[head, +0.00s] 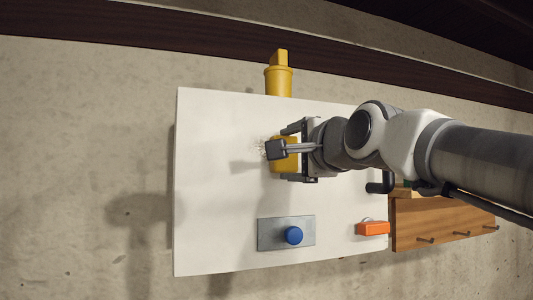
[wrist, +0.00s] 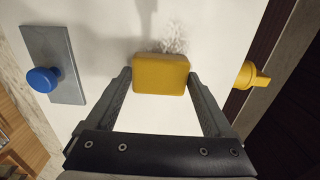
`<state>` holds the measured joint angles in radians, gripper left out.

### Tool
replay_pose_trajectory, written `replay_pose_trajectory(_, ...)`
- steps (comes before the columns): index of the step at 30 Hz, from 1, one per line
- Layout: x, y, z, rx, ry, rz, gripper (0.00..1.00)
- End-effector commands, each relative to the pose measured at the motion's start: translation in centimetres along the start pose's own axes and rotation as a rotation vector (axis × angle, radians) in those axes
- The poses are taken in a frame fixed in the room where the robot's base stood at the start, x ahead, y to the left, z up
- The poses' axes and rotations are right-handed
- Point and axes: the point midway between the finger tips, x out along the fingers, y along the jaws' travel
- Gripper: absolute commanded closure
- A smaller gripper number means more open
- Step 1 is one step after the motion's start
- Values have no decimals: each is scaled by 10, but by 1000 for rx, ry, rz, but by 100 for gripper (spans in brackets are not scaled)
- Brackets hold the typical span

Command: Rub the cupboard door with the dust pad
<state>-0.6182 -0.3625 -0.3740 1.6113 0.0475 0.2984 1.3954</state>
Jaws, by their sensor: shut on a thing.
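The cupboard door (head: 215,220) is a large white panel, and it also shows in the wrist view (wrist: 105,60). The dust pad (head: 291,162) is a yellow block; its broad face shows in the wrist view (wrist: 161,75). My gripper (head: 289,152) is shut on the pad, with one finger at each side in the wrist view (wrist: 160,77). The pad is at the door's face; I cannot tell if it touches. A pale speckled dust patch (head: 260,147) lies on the door just beyond the pad, and in the wrist view (wrist: 172,32) it is partly hidden by it.
A grey plate with a blue knob (head: 293,235) is on the door. An orange block (head: 372,228) and a black handle (head: 381,184) are near its right edge. A yellow fitting (head: 279,80) stands at the top edge. A wooden peg rail (head: 430,215) is at lower right.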

Motion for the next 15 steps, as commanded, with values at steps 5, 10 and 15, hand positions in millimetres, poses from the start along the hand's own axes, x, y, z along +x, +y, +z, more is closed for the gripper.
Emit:
replay_pose_trajectory(5,0,0,-10,2,0,0,58)
replay_pose_trajectory(10,1,1,-25,1,0,1,58)
replay_pose_trajectory(15,1,1,-35,0,1,2,58)
